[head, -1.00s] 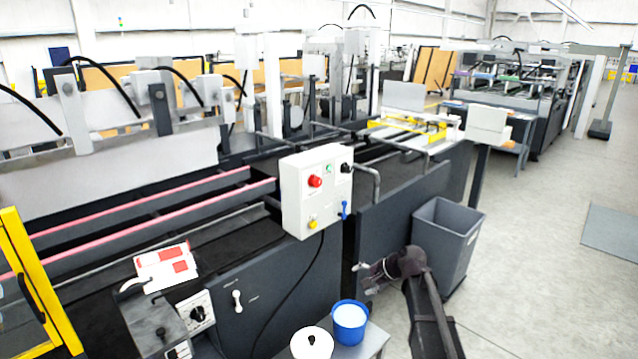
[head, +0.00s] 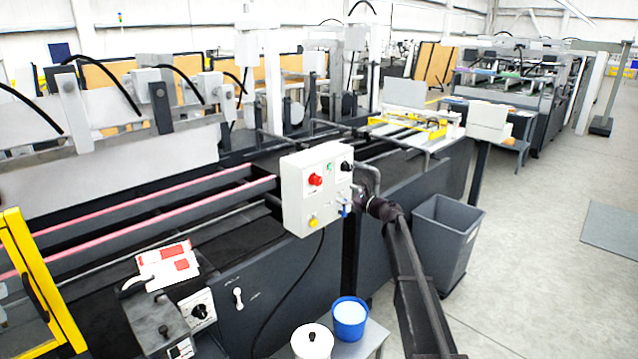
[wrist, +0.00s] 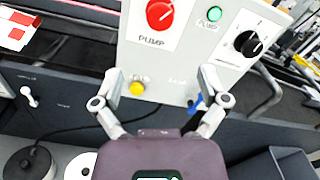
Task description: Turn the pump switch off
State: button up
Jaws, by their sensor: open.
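A white control box (head: 317,188) stands on the machine's side. Its red knob (head: 315,180) is at the upper left of the face. In the wrist view the red knob (wrist: 160,14) has the label PUMP under it and is cut by the top edge. My gripper (wrist: 164,86) is open and empty, below the red knob and in front of the box's lower face. The yellow button (wrist: 137,88) shows by the left finger and the blue lever (wrist: 195,103) by the right finger. In the head view my gripper (head: 360,201) is at the box's lower right; its contact is unclear.
A green button (wrist: 214,14) and a black selector (wrist: 249,44) are also on the box. A white toggle (head: 238,297) is on the dark panel below. A grey bin (head: 446,245) stands right of my arm. A blue bucket (head: 350,319) stands below.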

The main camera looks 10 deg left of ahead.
aim_at(319, 182)
jog(key=shift+w+a, duration=0.1)
jog(key=shift+a, duration=0.05)
jog(key=x, duration=1.3)
jog(key=shift+w+a, duration=0.15)
